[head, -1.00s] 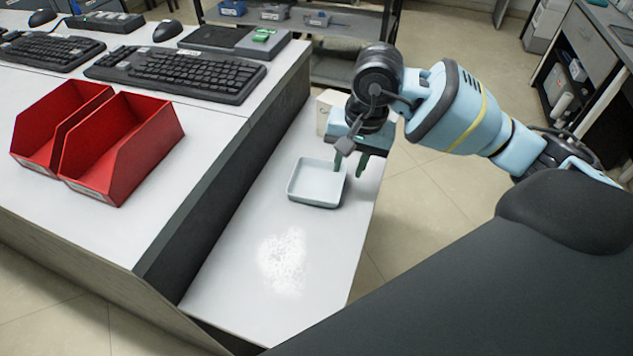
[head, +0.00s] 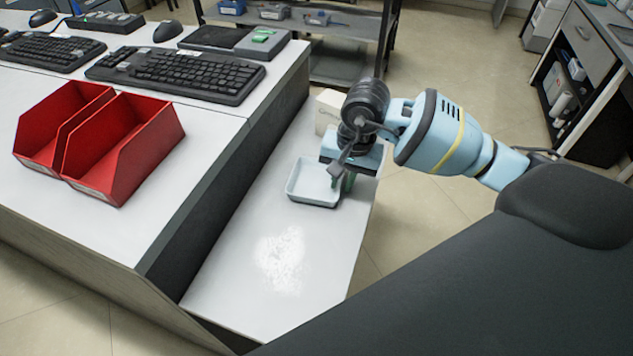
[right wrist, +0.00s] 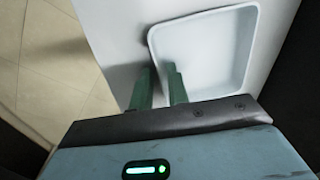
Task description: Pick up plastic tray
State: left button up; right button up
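The plastic tray (head: 301,195) is shallow, pale and square with rounded corners. It sits on the lower white bench (head: 232,285). My right gripper (head: 344,183) is at the tray's right side, pointing down. In the right wrist view the tray (right wrist: 215,55) fills the upper right. The green fingers of my right gripper (right wrist: 160,75) are close together there, one inside the tray and one outside, with its side wall between them. The tray looks level on the bench. My left gripper is not in view.
A small white box (head: 327,110) stands behind my right gripper. Two red bins (head: 130,150) and keyboards (head: 175,72) are on the higher counter at left, whose dark side (head: 190,215) borders the lower bench. The bench front is clear except for a white speckled patch (head: 280,258).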

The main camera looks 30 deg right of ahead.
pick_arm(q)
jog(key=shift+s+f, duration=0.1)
pick_arm(e)
grip_shut()
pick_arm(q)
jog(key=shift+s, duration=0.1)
pick_arm(e)
jog(key=shift+r, duration=0.15)
jog(key=shift+r, duration=0.6)
notch_tip(320, 180, up, 2)
jog(key=shift+r, duration=0.1)
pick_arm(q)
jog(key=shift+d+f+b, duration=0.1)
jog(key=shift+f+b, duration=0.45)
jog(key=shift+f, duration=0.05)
pick_arm(e)
jog(key=s+a+r, duration=0.1)
jog(key=s+a, duration=0.3)
jog(key=s, duration=1.1)
jog(key=shift+s+a+r, duration=0.15)
jog(key=shift+s+a, duration=0.05)
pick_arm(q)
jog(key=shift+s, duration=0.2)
